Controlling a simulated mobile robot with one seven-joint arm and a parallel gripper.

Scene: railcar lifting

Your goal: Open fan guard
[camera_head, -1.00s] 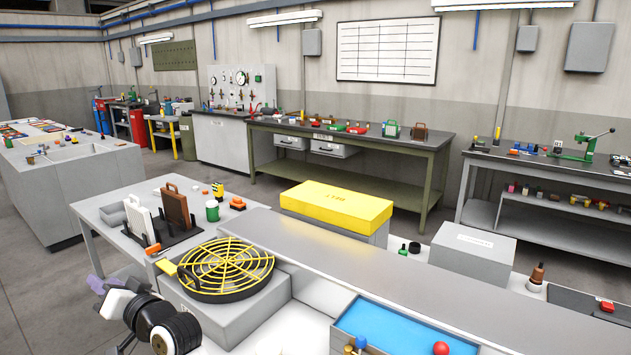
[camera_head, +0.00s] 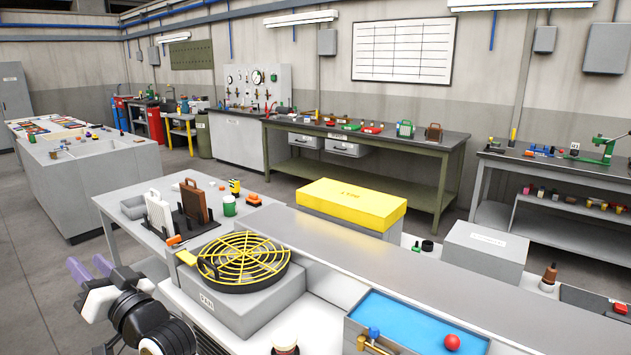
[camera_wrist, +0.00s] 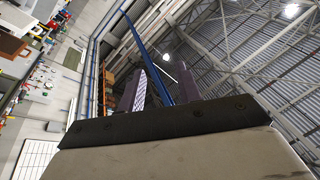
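The fan guard (camera_head: 243,257) is a round yellow wire grille with a dark rim and handle, lying flat on a grey box with a label (camera_head: 228,303). A yellow tab (camera_head: 186,257) sticks out at its left edge. My gripper (camera_head: 90,270) is left of the fan box and apart from it, with two purple fingers pointing up and to the left. In the wrist view the fingers (camera_wrist: 158,85) stand apart with a gap between them, and nothing shows in the gap. The wrist view faces the ceiling and wall, so the guard is not in it.
A yellow box (camera_head: 352,203) and a blue tray (camera_head: 405,325) are to the right. Open floor (camera_head: 50,300) lies at left.

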